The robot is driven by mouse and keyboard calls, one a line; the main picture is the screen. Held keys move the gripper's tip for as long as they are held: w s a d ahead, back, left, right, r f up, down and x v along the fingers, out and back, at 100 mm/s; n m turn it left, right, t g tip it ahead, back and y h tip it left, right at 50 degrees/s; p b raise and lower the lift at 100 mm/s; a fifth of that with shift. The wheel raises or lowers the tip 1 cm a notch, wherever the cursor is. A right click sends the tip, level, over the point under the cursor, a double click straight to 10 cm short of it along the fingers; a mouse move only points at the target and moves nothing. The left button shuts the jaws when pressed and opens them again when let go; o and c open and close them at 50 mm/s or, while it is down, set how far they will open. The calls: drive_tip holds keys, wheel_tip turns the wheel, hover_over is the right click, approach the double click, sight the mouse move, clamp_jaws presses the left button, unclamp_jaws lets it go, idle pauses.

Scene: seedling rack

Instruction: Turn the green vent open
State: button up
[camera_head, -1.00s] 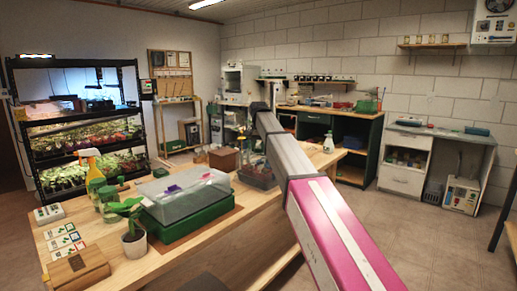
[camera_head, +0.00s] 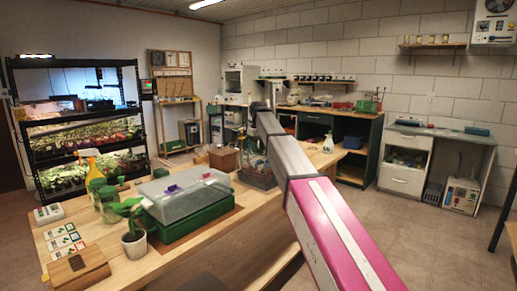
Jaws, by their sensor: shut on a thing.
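A clear propagator lid (camera_head: 190,195) sits on a green tray (camera_head: 195,222) on the wooden bench. My arm's pink and grey links reach from the lower right up toward the middle of the room. My gripper does not show; the arm's far end is hidden or too small to tell. A dark planted tray (camera_head: 257,176) stands on the bench, partly hidden by my arm.
A lit plant rack (camera_head: 85,140) stands behind. The floor at right is clear.

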drive_tip(key=shift+n, duration=1.1)
drive_tip(key=o, duration=0.9)
drive_tip(key=shift+o, duration=0.2)
wheel_tip(320, 180, up, 11)
drive_tip(key=shift+f, duration=0.15)
